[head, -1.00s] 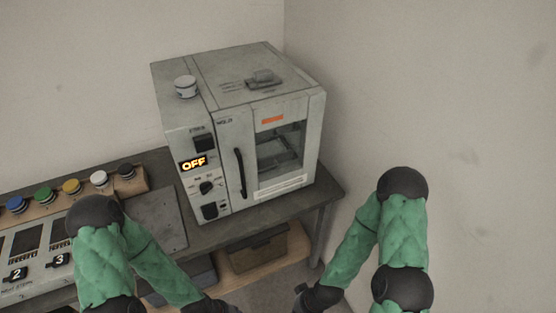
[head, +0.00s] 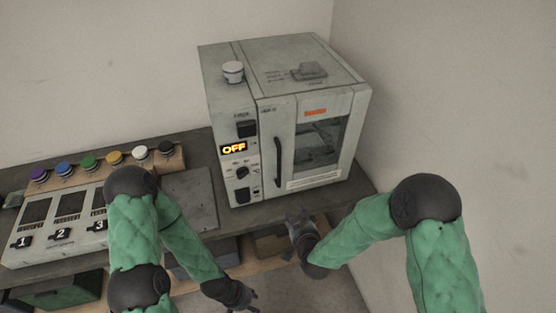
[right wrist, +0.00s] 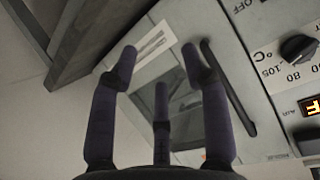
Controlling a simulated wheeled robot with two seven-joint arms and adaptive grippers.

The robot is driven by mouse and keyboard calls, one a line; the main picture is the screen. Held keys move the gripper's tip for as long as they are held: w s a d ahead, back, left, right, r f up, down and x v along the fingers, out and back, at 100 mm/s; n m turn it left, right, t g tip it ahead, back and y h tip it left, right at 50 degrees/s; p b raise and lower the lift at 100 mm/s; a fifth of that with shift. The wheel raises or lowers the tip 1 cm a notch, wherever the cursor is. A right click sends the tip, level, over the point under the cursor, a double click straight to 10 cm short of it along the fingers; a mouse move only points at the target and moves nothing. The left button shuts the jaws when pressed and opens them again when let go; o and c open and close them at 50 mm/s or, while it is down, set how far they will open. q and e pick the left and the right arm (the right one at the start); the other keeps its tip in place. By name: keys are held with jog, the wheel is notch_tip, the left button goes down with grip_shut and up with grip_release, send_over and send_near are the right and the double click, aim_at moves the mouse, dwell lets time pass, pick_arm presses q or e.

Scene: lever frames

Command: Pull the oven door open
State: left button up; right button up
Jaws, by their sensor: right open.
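The grey oven (head: 230,120) stands on the bench, and its door (head: 335,170) with a dark window is closed. The black vertical door handle (head: 278,162) is on the door's left side. My right gripper (head: 300,218) is in front of and below the door, apart from the handle. In the right wrist view my right gripper (right wrist: 160,62) has its fingers spread and empty, with the handle (right wrist: 228,85) just right of them and the door behind. My left gripper (head: 246,297) is low at the picture's bottom edge; its fingers are too small to read.
The oven's display (head: 233,149) reads OFF. A button box (head: 105,172) with several coloured buttons and a numbered switch panel (head: 62,238) stand to the left on the bench (head: 215,222). A wall stands close on the right. A box (head: 272,245) sits on the shelf below.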

jog(key=w+a+r+t, duration=0.1)
jog(key=a+r+t, duration=0.15)
jog(key=r, duration=0.45)
jog(key=w+a+r+t, duration=0.1)
jog(key=a+r+t, duration=0.15)
jog(key=r, duration=0.45)
jog(key=w, duration=1)
jog(key=shift+a+n+t+b, duration=0.3)
jog(key=shift+b, duration=0.05)
grip_shut()
